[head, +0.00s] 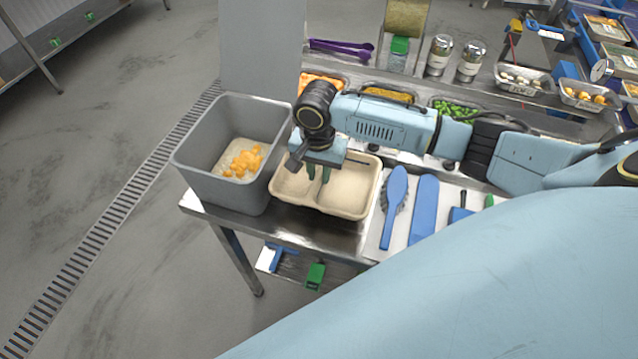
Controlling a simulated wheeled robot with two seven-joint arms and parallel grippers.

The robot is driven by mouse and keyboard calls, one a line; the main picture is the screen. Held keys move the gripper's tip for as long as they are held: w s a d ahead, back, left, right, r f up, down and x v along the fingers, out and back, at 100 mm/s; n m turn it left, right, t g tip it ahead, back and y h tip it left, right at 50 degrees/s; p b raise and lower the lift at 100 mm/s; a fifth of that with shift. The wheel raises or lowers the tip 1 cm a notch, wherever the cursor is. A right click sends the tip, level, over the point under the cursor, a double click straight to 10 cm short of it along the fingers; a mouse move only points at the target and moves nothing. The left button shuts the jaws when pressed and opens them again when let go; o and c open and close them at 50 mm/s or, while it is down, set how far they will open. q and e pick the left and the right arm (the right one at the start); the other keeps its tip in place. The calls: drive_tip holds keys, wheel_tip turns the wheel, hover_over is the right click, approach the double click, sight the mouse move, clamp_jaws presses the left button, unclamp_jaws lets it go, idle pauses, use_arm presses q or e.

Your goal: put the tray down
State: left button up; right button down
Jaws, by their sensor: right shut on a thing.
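A beige divided tray (350,199) is at the front left of the steel table, just right of a grey bin. It looks empty, and I cannot tell whether its underside touches the table. My right gripper (318,176) reaches down over the tray with its fingers at the divider between the compartments. It is shut on the tray there. Its hand hides part of the tray's back edge. My left gripper is not in view.
The grey bin (195,164) holds orange pieces. A blue brush (394,200) and a blue scraper (424,205) lie on a white mat to the right. Food pans (457,108) line the back. The table's front edge is close to the tray.

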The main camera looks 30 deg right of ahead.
sight(319, 184)
drive_tip(key=shift+f, duration=2.3)
drive_tip(key=c, duration=1.3)
unclamp_jaws()
wheel_tip(319, 184, up, 12)
drive_tip(key=shift+w+a+r+p, duration=0.1)
drive_tip(key=shift+p, duration=0.3)
